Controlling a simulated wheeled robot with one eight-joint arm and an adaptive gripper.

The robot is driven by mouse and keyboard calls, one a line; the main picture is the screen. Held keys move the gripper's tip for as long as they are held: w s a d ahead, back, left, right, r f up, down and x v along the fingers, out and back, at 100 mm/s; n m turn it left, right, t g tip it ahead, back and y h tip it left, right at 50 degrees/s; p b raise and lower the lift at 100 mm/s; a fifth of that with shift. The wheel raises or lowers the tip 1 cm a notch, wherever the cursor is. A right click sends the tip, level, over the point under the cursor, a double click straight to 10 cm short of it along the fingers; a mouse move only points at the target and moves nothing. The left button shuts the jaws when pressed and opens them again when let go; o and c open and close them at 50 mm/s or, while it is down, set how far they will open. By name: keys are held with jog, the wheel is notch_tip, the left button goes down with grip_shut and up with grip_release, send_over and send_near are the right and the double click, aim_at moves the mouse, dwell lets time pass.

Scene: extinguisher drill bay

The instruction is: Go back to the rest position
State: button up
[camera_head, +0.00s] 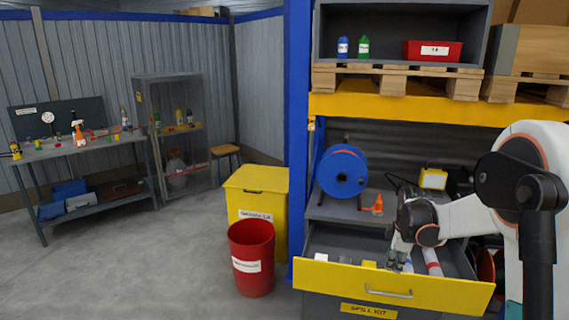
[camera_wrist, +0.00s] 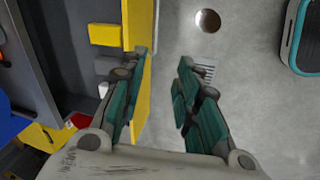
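My gripper (camera_head: 398,258) is at the front of the open drawer, whose yellow front panel (camera_head: 345,277) has a metal handle (camera_head: 388,293) and a label reading like "SPILL KIT". In the wrist view my gripper (camera_wrist: 163,75) has its two teal-padded fingers apart, with only grey floor seen between them. The yellow drawer front (camera_wrist: 141,25) runs beside and partly behind the left finger there. I cannot tell whether that finger touches it. My arm reaches in from the right.
The drawer holds a white block (camera_head: 320,257), a yellow block (camera_head: 369,264) and a white-and-red cylinder (camera_head: 432,262). Above are a blue reel (camera_head: 342,172) and a yellow shelf beam (camera_head: 400,107). A red bin (camera_head: 252,262) and yellow cabinet (camera_head: 270,195) stand left. Floor further left is clear.

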jog(key=s+a+r+m+t, duration=0.1)
jog(key=s+a+r+m, duration=0.2)
jog(key=s+a+r, duration=0.35)
jog(key=s+a+r+m+t, duration=0.1)
jog(key=s+a+r+m, duration=0.2)
jog(key=s+r, duration=0.6)
jog(key=s+a+m+t, duration=0.1)
jog(key=s+a+m, duration=0.2)
jog(key=s, duration=0.6)
jog(key=s+a+f+m+t, duration=0.1)
jog(key=s+a+m, duration=0.2)
jog(key=s, duration=0.6)
jog(key=shift+a+f+m+y, duration=0.15)
jog(key=shift+f+m+y, duration=0.15)
jog(key=shift+m, duration=0.2)
